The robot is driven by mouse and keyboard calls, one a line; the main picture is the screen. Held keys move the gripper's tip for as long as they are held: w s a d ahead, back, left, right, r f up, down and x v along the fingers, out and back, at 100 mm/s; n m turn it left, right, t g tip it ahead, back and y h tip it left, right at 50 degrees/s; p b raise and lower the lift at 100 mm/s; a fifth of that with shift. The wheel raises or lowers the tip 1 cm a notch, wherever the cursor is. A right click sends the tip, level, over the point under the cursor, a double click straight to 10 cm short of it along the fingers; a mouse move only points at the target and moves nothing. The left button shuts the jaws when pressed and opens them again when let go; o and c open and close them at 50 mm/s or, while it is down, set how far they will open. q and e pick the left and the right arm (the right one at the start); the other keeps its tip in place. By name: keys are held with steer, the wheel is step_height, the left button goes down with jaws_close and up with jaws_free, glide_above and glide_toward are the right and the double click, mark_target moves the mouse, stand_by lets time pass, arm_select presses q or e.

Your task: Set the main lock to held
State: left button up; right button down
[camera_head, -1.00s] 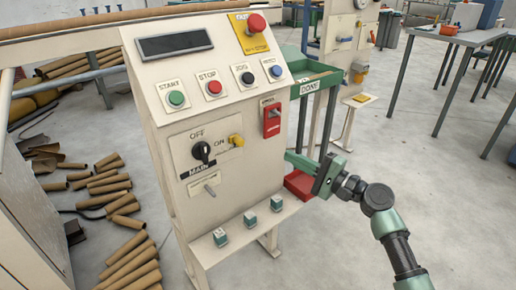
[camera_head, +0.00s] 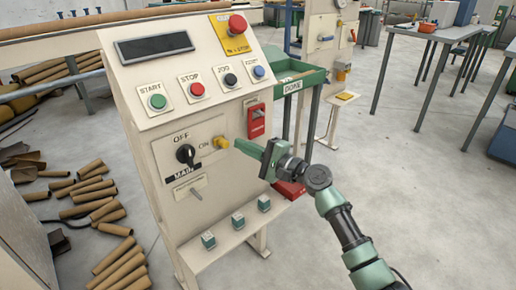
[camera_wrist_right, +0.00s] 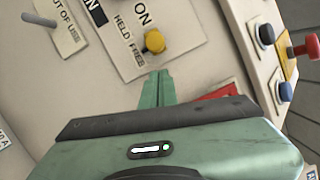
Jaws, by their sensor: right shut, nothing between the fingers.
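The main lock is a small yellow knob (camera_head: 221,142) on the cream plate right of the black MAIN switch (camera_head: 186,154). In the right wrist view the yellow knob (camera_wrist_right: 154,41) sits beside the printed words HELD and FREE. I cannot tell surely which word it points to. My right gripper (camera_head: 238,143) is shut and empty, its green fingertips just right of the knob. In the right wrist view the closed fingertips (camera_wrist_right: 155,74) lie just below the knob, with a small gap seeming to remain. My left gripper is not in view.
A red box (camera_head: 256,120) is on the panel just above my right fingers. START (camera_head: 157,101), STOP (camera_head: 197,89) and other buttons line the sloped top, with a red emergency stop (camera_head: 238,25). A ledge (camera_head: 222,238) with small green blocks juts out below. Cardboard tubes lie on the floor at left.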

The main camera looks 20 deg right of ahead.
mark_target(227, 147)
steer(key=shift+s+a+r, duration=0.3)
steer(key=shift+a+r, duration=0.05)
steer(key=shift+a, duration=0.15)
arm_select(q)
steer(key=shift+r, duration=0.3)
arm_select(e)
steer(key=shift+a, duration=0.35)
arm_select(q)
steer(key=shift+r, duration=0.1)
arm_select(e)
steer(key=shift+s, duration=0.1)
